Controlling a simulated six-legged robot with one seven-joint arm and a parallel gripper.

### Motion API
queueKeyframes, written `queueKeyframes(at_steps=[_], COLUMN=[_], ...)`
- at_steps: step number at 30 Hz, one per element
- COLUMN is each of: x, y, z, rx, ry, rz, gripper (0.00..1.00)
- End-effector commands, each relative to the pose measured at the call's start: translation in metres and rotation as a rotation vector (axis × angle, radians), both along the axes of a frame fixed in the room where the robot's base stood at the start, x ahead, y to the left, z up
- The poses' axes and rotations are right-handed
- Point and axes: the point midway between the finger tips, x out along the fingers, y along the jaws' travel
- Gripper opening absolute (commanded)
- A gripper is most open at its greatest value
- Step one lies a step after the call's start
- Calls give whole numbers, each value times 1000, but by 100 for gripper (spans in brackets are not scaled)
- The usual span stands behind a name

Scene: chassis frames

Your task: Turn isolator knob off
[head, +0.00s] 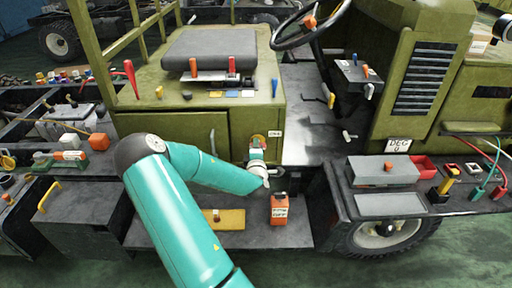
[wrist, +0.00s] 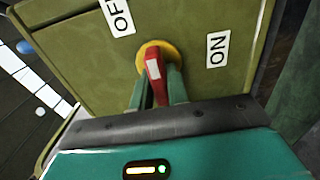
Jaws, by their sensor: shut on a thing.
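The isolator knob (wrist: 153,66) is a red handle with a white mark on a round yellow plate (wrist: 146,47), set in a green panel. In the wrist view an OFF label (wrist: 117,14) is at its upper left and an ON label (wrist: 217,49) is at its right. My gripper (wrist: 158,78) has its two teal fingers shut on the red handle, one on each side. In the head view the yellow plate (head: 259,140) shows at the end of my arm on the green box front, and my gripper (head: 257,148) hides most of the knob.
An orange box (head: 280,210) with a dark top stands on the ledge just below and right of my gripper. A yellow plate (head: 224,219) lies on the same ledge. A grey seat (head: 210,48) and several small levers are above the panel. A wheel (head: 385,235) is at right.

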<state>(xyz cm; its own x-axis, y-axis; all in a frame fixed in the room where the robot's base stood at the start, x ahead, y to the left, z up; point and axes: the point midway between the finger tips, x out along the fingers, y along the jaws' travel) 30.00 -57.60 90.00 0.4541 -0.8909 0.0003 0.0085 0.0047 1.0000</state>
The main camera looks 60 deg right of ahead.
Motion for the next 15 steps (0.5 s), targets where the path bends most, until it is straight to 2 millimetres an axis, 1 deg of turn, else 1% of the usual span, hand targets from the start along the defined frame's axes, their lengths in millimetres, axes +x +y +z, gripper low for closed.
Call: queueKeyframes(at_steps=[12, 13, 15], x=[-2, -2, -2], y=[0, 0, 0], z=[0, 0, 0], rx=[-2, -1, -2], ry=[7, 7, 6], rz=[-3, -4, -3], gripper=[0, 22, 36])
